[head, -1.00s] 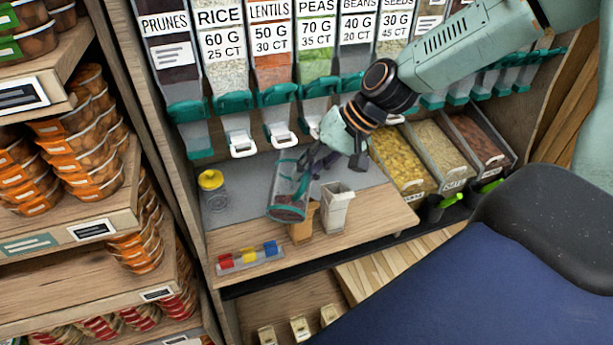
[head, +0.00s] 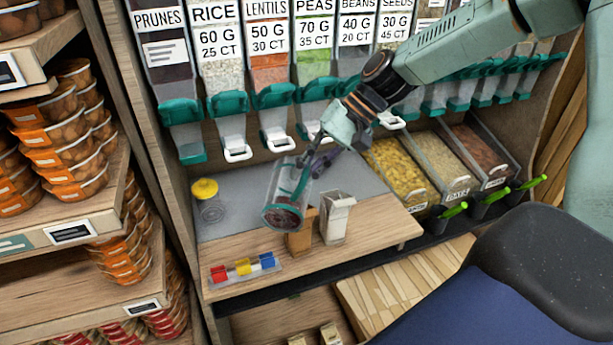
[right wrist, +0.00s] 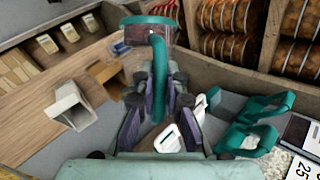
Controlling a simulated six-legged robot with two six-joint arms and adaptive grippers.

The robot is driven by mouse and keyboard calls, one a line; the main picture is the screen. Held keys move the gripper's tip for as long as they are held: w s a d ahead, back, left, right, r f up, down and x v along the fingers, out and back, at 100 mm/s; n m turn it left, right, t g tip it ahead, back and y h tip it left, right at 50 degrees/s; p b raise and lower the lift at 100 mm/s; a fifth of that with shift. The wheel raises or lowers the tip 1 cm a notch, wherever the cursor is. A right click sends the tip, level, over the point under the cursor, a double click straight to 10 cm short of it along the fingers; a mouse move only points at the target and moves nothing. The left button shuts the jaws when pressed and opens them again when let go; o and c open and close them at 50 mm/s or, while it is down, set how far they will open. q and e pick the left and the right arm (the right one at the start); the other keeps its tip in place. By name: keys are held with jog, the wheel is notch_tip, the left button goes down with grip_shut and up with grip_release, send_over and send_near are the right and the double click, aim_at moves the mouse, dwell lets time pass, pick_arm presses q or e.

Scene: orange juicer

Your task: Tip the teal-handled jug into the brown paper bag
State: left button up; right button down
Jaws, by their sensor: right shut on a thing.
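My right gripper (head: 318,158) is shut on the teal handle of a clear jug (head: 290,188). The brown paper bag (head: 300,240) stands upright on the wooden counter just below and right of that end, partly covered by the jug. In the right wrist view the gripper (right wrist: 160,95) grips the teal handle, the jug (right wrist: 150,33) is beyond it, and the brown bag (right wrist: 108,76) is to its left. My left gripper is not seen.
A pale bag (head: 337,222) stands right beside the brown one. A yellow-lidded jar (head: 208,203) is at the left. A rack of coloured clips (head: 243,268) lies in front. Teal-levered dispensers (head: 272,97) line the back, and open bins (head: 402,172) stand at the right.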

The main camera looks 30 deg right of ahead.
jog(key=shift+w+d+f+g+b, duration=0.2)
jog(key=shift+d+f+g+b, duration=0.1)
jog(key=shift+f+b, duration=0.15)
jog(key=shift+w+d+y+b, duration=0.2)
jog(key=shift+w+y+b, duration=0.1)
jog(key=shift+y+b, duration=0.15)
jog(key=shift+w+d+r+m+g+y+b, duration=0.15)
jog(key=shift+w+d+r+m+g+y, duration=0.25)
jog(key=shift+w+d+g+y, duration=0.2)
jog(key=shift+w+d+r+m+g+y+b, duration=0.15)
jog(key=shift+w+d+r+m+g+y, duration=0.15)
jog(key=shift+w+d+m+g+y, duration=0.25)
jog(key=shift+a+t, duration=0.15)
jog(key=shift+t, duration=0.1)
